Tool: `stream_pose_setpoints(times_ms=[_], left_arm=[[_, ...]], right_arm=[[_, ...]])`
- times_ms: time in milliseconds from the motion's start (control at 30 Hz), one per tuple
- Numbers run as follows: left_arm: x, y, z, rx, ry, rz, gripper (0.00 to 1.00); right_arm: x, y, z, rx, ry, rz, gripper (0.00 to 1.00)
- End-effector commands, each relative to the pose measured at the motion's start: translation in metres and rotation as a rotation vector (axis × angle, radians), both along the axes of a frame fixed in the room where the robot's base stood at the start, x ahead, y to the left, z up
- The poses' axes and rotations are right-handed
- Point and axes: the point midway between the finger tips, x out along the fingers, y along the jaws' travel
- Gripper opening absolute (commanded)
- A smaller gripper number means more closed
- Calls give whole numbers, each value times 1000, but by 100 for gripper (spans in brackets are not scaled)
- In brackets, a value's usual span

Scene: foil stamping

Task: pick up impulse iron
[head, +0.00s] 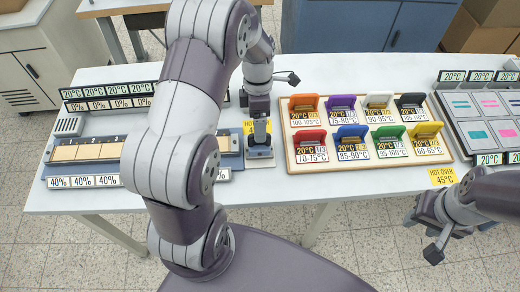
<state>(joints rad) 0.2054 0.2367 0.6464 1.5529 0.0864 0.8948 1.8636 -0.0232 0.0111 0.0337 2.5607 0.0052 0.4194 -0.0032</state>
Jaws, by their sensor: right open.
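A dark upright tool (260,132), which I take to be the impulse iron, stands on a small grey base behind my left arm, near a yellow "HOT OVER 45°C" label. My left gripper (259,104) is directly above it and overlaps its upper part. I cannot tell whether the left fingers touch it or are open or shut. My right gripper (421,236) is open and empty. It is in front of the table's front edge at the right, well away from the tool.
A wooden-edged tray (440,152) holds several coloured-handled blocks with temperature labels. A grey panel (447,118) with coloured swatches lies at the right. A long device with percent displays (85,182) sits at the left. White table (300,180) shows bare along the front.

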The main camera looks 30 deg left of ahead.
Motion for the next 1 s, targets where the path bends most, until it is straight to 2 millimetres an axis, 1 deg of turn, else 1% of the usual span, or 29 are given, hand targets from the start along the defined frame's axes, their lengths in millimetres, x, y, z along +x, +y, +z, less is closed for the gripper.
stream_pose_setpoints(times_ms=[33,167,267,300,400,500,633,667,700,767,800,867,900,1000], left_arm=[[-1,-1,-2,0,0,-1,80],[-4,-3,-17,-1,2,-2,80],[-6,-6,-36,0,3,-3,80],[-7,-7,-44,-1,2,-3,80],[-9,-8,-56,0,-1,-3,80],[-9,-8,-59,0,-3,-3,80],[-9,-8,-59,0,-3,-3,80],[-9,-8,-59,0,-3,-3,70],[-9,-8,-59,0,-3,-3,57],[-9,-8,-59,0,-3,-3,38],[-9,-8,-59,1,-3,-3,24],[-9,-8,-59,1,-3,-3,5],[-9,-8,-59,1,-3,-3,0],[-8,-8,-58,1,-4,-3,0]], right_arm=[[1,0,5,0,-2,0,43],[1,0,11,0,-2,0,43],[0,0,18,0,-2,0,43],[1,0,18,0,-2,0,43],[1,0,18,0,-2,0,43],[1,0,18,0,-2,0,43],[0,0,18,0,-2,0,43],[0,0,18,0,-2,0,43],[0,0,18,0,-2,0,43],[0,0,17,0,-1,0,43],[0,0,17,0,-1,0,43],[0,0,17,0,-2,0,43],[0,0,17,0,-2,0,43],[0,0,18,0,-2,0,43]])
